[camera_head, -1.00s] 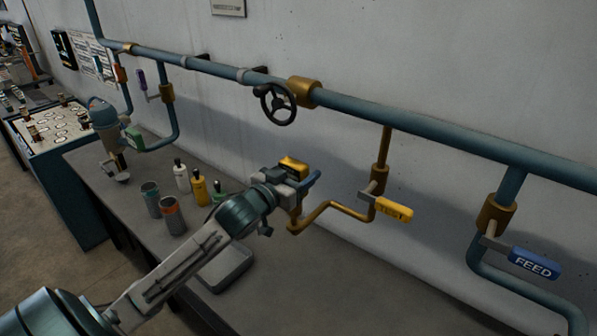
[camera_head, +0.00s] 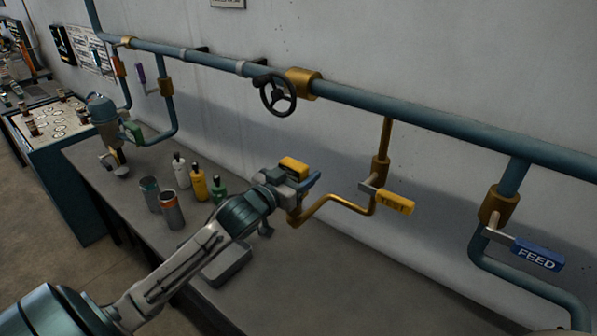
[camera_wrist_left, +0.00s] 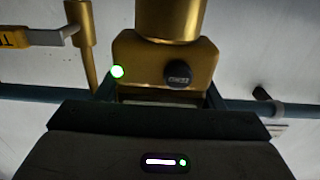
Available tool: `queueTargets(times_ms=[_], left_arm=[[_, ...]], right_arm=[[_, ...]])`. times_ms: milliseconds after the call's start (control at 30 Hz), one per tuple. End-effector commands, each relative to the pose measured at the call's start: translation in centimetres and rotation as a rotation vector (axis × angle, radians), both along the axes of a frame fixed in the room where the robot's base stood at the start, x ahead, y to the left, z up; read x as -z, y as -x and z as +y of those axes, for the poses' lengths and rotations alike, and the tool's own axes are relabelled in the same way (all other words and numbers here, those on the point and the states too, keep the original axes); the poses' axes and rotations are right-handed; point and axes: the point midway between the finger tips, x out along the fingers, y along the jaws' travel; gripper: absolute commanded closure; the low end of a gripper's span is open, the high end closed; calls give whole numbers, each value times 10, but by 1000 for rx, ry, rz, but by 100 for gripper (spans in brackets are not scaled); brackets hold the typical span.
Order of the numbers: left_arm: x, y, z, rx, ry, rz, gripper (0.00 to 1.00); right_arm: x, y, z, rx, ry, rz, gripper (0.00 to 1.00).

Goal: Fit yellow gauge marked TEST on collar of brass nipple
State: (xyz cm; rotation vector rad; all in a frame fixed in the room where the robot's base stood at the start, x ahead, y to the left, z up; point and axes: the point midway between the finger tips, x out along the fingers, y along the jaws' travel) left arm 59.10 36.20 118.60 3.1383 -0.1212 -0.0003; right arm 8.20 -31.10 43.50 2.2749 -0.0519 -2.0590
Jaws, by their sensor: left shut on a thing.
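My left gripper (camera_head: 299,180) is shut on a yellow gauge (camera_head: 293,167), whose yellow top shows above the jaws. In the left wrist view the gauge (camera_wrist_left: 135,48) is a gold-yellow block with a black round part and a bright green spot; no marking on it is readable. A brass cylinder (camera_wrist_left: 170,18) lines up with the block; I cannot tell if it belongs to the gauge or the nipple. The brass nipple (camera_head: 294,219) is the end of the bent brass pipe, just below the gripper. Its collar is largely hidden, and contact is unclear.
A yellow TEST handle (camera_head: 394,202) sits right of the gripper, and a blue FEED handle (camera_head: 538,254) farther right. A teal pipe (camera_head: 430,118) with a handwheel (camera_head: 278,95) runs along the wall. Bottles and cans stand left on the bench (camera_head: 330,275); a tray (camera_head: 228,268) lies below the arm.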

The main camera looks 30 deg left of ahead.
Motion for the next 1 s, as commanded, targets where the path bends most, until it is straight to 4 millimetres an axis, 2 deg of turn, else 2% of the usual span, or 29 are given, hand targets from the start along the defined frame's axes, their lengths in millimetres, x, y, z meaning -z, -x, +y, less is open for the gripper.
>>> queueTargets(times_ms=[667, 700, 800, 1000], left_arm=[[17, 0, 0, 0, -1, -1, 70], [16, 0, 0, 0, -1, -1, 31], [16, 0, 0, 0, -1, -1, 13], [16, 0, 0, 0, -1, 0, 13]], right_arm=[[10, 0, 0, 0, 0, 0, 38], [9, 0, 0, 0, 0, 0, 38], [9, 0, 0, 0, 0, 0, 38], [9, 0, 0, 0, 0, 0, 38]])
